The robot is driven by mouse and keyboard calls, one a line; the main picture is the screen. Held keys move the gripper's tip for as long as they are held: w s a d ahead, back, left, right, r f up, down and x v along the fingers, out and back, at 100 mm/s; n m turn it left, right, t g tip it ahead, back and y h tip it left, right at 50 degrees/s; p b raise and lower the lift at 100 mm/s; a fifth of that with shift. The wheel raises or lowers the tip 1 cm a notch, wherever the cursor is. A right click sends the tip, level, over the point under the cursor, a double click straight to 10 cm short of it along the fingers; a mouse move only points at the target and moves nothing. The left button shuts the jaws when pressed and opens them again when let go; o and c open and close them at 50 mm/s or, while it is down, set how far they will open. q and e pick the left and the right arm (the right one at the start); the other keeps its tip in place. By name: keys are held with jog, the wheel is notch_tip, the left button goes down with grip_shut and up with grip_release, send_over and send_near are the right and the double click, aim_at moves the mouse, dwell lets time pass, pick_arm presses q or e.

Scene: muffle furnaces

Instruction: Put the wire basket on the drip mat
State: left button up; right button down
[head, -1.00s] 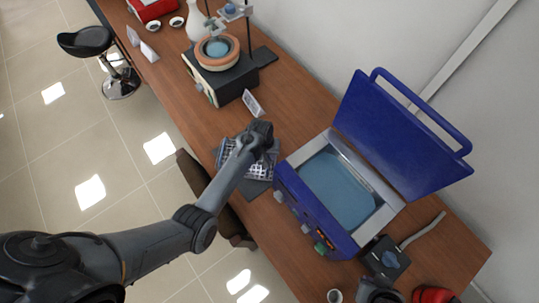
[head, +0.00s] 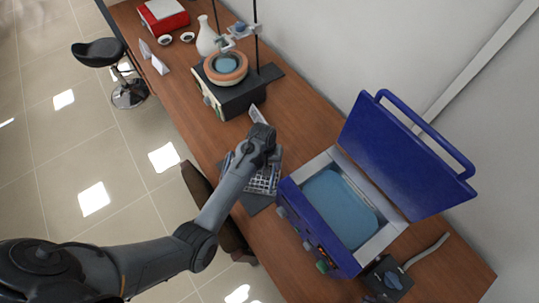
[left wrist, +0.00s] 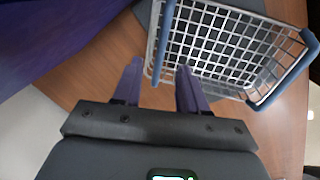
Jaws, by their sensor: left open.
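The wire basket (head: 262,183), a pale mesh with blue-grey handles, sits at the dark grey drip mat (head: 257,203) on the bench, left of the blue bath. In the left wrist view the basket (left wrist: 235,45) fills the upper right, with dark mat surface (left wrist: 143,12) showing behind and through its mesh. My left gripper (head: 264,158) is over the basket and hides part of it. Its fingers (left wrist: 159,68) are open, one on either side of the basket's near handle side in the picture. Whether they touch it I cannot tell. My right gripper is not in view.
The blue water bath (head: 312,235) stands right of the basket with its lid (head: 405,155) raised. A heating stand with an orange-rimmed bowl (head: 226,67) is further back. A small white card (head: 258,115) stands between them. A brown chair (head: 232,240) is at the bench's front edge.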

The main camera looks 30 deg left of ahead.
pick_arm(q)
notch_tip(320, 180, up, 5)
jog(key=s+a+r+m+t+y, duration=0.1)
jog(key=s+a+m+y, duration=0.15)
jog(key=s, duration=0.95)
jog(key=s+d+r+m+t, duration=0.1)
jog(key=s+d+r+m, duration=0.1)
jog(key=s+r, duration=0.2)
jog(key=s+d+r+m+h, duration=0.1)
jog(key=s+r+m, duration=0.1)
jog(key=s, duration=0.7)
jog(key=shift+s+d+r+t, duration=0.2)
jog(key=shift+d+r+t, duration=0.2)
jog(key=shift+r, duration=0.5)
jog(key=shift+r, duration=0.1)
